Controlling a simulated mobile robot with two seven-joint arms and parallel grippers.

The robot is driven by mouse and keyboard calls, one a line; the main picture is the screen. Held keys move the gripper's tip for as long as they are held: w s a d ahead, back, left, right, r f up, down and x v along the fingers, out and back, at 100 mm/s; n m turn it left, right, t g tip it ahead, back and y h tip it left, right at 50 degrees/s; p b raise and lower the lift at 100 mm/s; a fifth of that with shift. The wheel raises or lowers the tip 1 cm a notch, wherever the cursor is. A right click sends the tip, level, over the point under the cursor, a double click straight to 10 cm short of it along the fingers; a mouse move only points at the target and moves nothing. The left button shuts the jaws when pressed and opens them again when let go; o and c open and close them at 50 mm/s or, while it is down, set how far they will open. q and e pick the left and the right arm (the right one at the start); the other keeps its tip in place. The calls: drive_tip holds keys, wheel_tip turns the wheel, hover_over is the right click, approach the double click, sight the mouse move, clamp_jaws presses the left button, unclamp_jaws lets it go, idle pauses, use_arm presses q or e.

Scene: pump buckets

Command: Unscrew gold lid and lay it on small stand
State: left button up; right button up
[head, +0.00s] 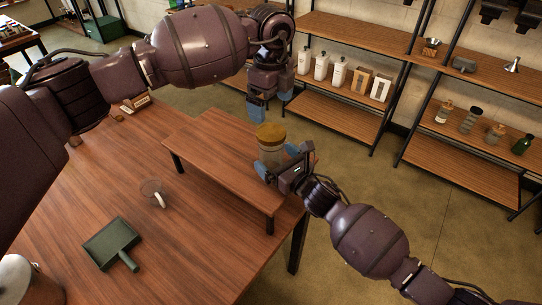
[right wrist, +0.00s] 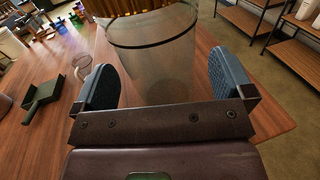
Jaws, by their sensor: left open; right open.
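A clear glass jar (head: 271,155) with a gold lid (head: 271,131) on top stands upright near the far right end of a raised wooden stand (head: 215,160). My right gripper (head: 282,163) is open, with its blue fingers on either side of the jar's lower body. In the right wrist view the jar (right wrist: 160,65) stands between the two spread fingers, with gaps showing; its top is cut off there. My left gripper (head: 270,108) points down just above the lid, open and empty, apart from the lid as far as I can tell.
On the table (head: 170,235) are a glass mug (head: 154,193) and a green dustpan (head: 110,243), left of the stand. Shelves (head: 345,105) with white bottles stand against the wall behind. The stand's left part is clear.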

drive_tip(key=shift+x, duration=1.05)
drive_tip(key=shift+c, duration=0.5)
